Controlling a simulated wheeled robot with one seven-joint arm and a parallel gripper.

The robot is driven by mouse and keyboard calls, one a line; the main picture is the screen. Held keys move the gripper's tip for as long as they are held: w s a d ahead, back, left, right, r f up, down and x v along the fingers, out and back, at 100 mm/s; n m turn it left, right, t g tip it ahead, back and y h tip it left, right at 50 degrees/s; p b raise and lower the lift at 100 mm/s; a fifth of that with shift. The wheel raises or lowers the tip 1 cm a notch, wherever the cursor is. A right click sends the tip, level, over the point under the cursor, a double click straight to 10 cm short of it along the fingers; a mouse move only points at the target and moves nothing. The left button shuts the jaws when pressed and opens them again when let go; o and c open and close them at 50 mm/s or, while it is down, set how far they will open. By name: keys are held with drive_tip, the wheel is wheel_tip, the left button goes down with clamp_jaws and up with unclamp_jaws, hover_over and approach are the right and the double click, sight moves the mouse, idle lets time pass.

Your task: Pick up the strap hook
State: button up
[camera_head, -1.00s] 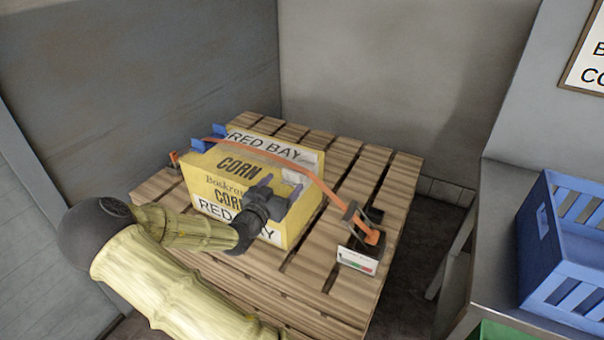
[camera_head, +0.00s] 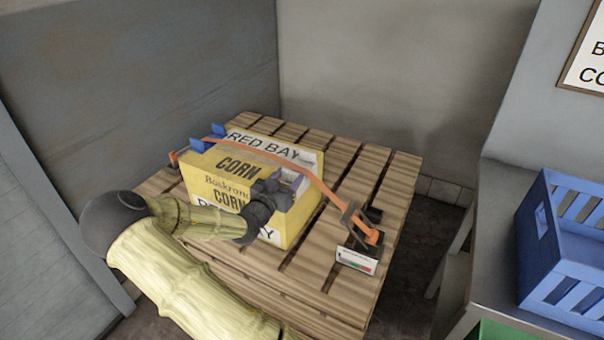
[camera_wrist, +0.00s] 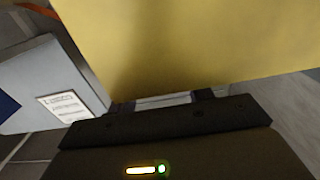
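An orange strap (camera_head: 262,147) runs over the yellow corn box (camera_head: 218,180) on the pallet. At its right end are a dark buckle (camera_head: 351,213) and an orange hook-like end (camera_head: 372,236) beside a small white label card. Another orange end (camera_head: 173,158) shows left of the box. I cannot tell which end is the strap hook. My gripper (camera_head: 277,187) is at the box's front right corner, left of the buckle and apart from it. In the wrist view its fingers (camera_wrist: 162,100) are apart, with yellow card filling the view beyond. I see nothing held.
The wooden pallet (camera_head: 293,272) has bare slats right of and behind the box. Blue clips (camera_head: 197,146) sit at the box's left side. A metal table (camera_head: 487,215) with a blue crate (camera_head: 562,282) stands at the right. Walls close off the left and back.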

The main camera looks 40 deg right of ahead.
drive_tip(key=c, duration=0.3)
drive_tip(key=shift+c, duration=0.2)
wheel_tip(320, 180, up, 10)
drive_tip(key=p, duration=0.1)
idle(0.6)
